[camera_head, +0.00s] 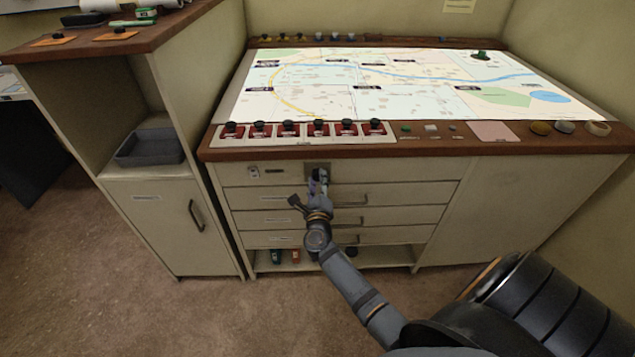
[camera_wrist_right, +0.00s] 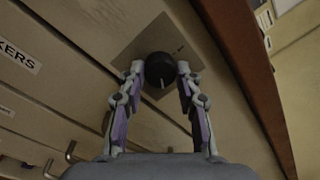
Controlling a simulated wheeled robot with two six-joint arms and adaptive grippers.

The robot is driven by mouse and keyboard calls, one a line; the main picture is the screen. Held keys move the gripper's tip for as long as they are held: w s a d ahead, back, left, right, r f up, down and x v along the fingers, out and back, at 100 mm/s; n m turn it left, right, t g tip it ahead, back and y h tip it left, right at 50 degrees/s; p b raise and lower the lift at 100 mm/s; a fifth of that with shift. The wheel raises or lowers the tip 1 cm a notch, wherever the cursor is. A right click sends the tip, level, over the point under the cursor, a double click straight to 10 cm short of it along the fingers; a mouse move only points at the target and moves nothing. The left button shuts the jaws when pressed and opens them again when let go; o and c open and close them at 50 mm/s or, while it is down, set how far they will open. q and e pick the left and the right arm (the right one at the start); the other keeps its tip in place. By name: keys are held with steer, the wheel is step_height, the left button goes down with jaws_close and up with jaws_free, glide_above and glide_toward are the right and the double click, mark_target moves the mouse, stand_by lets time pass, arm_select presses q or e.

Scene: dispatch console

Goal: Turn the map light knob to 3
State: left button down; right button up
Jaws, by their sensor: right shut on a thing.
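The map light knob (camera_wrist_right: 160,70) is a round black knob with a pale pointer line, on a grey-brown square plate (camera_wrist_right: 133,50) on the console's front. In the right wrist view the pointer line shows at the knob's lower part; the numbers around it are too small and dark to read. My right gripper (camera_wrist_right: 157,78) is shut on the knob, one finger on each side. In the head view my right gripper (camera_head: 318,183) is at the plate (camera_head: 318,166) under the console's top edge and hides the knob. My left gripper is not in view.
The console (camera_head: 540,185) has a lit map (camera_head: 370,90) on top and a row of red switches along its front edge. Drawers with handles (camera_head: 352,200) lie just below the gripper. A cabinet (camera_head: 165,225) with a grey tray (camera_head: 150,147) stands at left. The floor in front is clear.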

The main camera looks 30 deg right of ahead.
steer(key=shift+f, duration=0.15)
steer(key=o, duration=1.2)
steer(key=shift+c, duration=0.2)
steer(key=shift+s, duration=0.15)
steer(key=v, duration=1.2)
